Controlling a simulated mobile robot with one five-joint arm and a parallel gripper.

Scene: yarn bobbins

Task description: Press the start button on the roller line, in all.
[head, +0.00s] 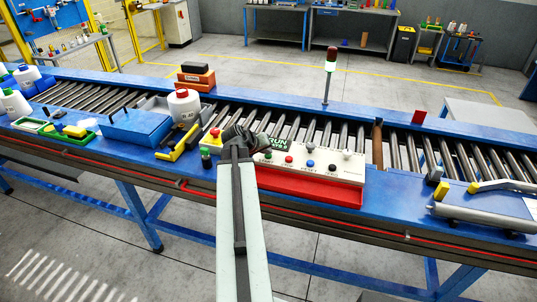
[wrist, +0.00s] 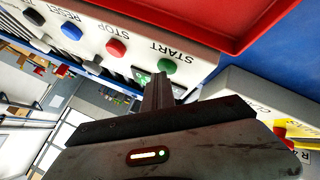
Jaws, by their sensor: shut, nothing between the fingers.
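The control box (head: 350,172) is a white panel with a red front tray, on the front rail of the roller line. In the wrist view, which looks upside down, the green button marked START (wrist: 167,65) is in the upper middle. Beside it to the left are the red STOP button (wrist: 116,47) and the blue RESET button (wrist: 71,31). My gripper (head: 247,135) is shut and empty, over the left end of the box. Its fingertips (wrist: 158,76) appear just below the START button in the wrist picture; I cannot tell whether they touch it.
A yellow box with a red button (head: 214,134) stands just left of my gripper. Further left are a white bottle with a red cap (head: 184,107) and a blue case (head: 137,129). A signal lamp (head: 330,62) stands behind the rollers.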

